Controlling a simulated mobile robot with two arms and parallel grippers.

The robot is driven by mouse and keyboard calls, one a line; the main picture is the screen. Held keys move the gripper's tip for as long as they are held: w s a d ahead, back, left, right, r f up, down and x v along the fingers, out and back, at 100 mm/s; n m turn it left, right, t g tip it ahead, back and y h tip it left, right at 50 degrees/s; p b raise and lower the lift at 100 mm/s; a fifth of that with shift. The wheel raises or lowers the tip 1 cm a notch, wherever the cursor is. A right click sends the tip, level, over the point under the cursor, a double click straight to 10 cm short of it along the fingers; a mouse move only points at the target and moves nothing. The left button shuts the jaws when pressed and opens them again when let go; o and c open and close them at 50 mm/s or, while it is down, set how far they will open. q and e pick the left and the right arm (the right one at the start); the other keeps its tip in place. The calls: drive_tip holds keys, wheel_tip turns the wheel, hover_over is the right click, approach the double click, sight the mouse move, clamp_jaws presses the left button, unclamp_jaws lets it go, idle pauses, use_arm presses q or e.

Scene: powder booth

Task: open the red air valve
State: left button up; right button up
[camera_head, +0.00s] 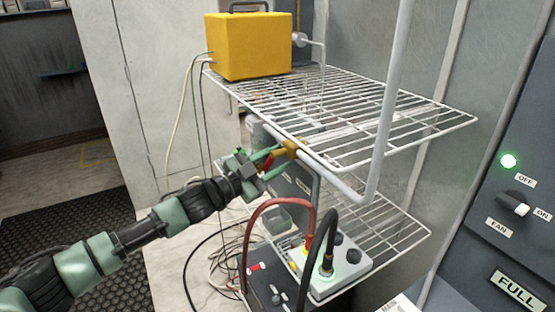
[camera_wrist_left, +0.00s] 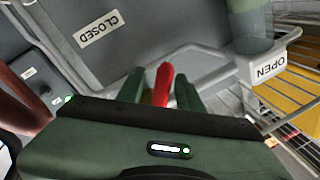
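The red valve handle (camera_wrist_left: 163,84) shows in the left wrist view between the two green fingers of my left gripper (camera_wrist_left: 160,90). A gap shows on its left side; on its right it is close to the finger, and I cannot tell whether they touch. In the head view my left gripper (camera_head: 276,158) reaches the brass valve body (camera_head: 290,149) at the upper shelf's front edge, with a bit of red handle (camera_head: 267,161) between its spread fingers. A CLOSED label (camera_wrist_left: 99,29) and an OPEN label (camera_wrist_left: 270,67) show in the left wrist view. My right gripper is out of view.
A yellow box (camera_head: 250,47) stands on the upper wire shelf (camera_head: 400,118). Below are a grey control box (camera_head: 335,270) with cables and a red hose (camera_head: 247,225). A white post (camera_head: 392,90) rises right of the valve. A fan panel (camera_head: 510,200) is at the right.

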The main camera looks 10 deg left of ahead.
sight(266, 166)
use_arm(q)
drive_tip(key=shift+s+a+f, duration=0.2)
drive_tip(key=shift+s+a, duration=0.1)
drive_tip(key=shift+a, duration=0.1)
drive_tip(key=b+v, duration=0.2)
drive_tip(key=v, duration=0.4)
drive_tip(key=shift+s+a, duration=0.25)
drive_tip(key=shift+s, duration=0.1)
